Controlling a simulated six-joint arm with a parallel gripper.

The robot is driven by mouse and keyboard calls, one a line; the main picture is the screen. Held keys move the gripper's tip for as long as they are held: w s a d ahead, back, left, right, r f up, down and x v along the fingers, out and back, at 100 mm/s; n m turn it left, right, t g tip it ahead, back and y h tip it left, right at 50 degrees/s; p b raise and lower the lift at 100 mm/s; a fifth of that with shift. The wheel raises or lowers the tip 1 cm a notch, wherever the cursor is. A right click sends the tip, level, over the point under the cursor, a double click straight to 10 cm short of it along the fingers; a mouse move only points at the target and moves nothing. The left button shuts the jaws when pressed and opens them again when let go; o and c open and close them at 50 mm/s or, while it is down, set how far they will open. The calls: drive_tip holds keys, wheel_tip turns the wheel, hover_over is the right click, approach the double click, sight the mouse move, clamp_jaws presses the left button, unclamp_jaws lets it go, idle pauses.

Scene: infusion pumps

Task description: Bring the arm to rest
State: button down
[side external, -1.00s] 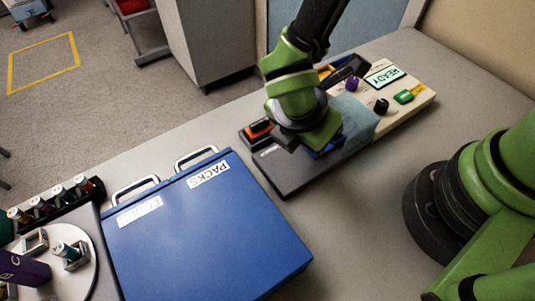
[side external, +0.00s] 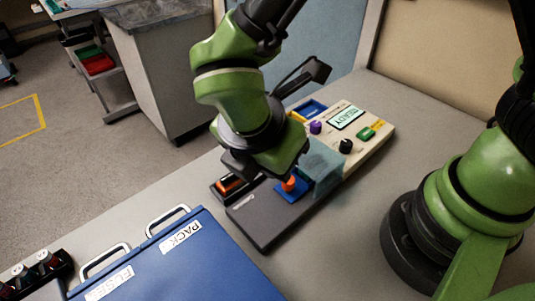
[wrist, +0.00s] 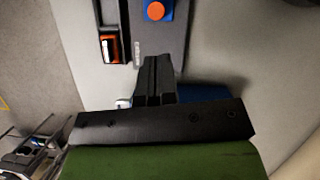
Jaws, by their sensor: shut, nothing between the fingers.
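My gripper (wrist: 157,66) is shut and empty in the wrist view, its two dark fingers side by side. They point at the dark end of the pump, near the orange rocker switch (wrist: 108,46) and the round orange button on a blue mount (wrist: 155,10). In the side external view my gripper hangs over the near left part of the pump (side external: 370,150); its fingertips are hidden there. The orange button (side external: 290,184) shows just right of the gripper, and the rocker switch (side external: 229,184) to its left. The pump's display (side external: 346,118) reads READY.
A blue case (side external: 175,270) with two handles and a PACK label lies left of the pump. A translucent teal cover (side external: 322,166) stands on the pump beside the button. The table (side external: 330,260) in front of the pump is clear.

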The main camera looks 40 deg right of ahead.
drive_tip(key=s+d+r+m+t+y, duration=0.3)
drive_tip(key=d+r+m, duration=0.4)
drive_tip(key=m, duration=0.5)
drive_tip(key=s+d+r+m+t+y, duration=0.3)
drive_tip(key=s+d+r+m, duration=0.2)
drive_tip(key=r+m, duration=0.6)
drive_tip(key=shift+s+d+m, duration=0.2)
drive_tip(key=shift+d+m, duration=0.5)
drive_tip(key=shift+d, duration=0.25)
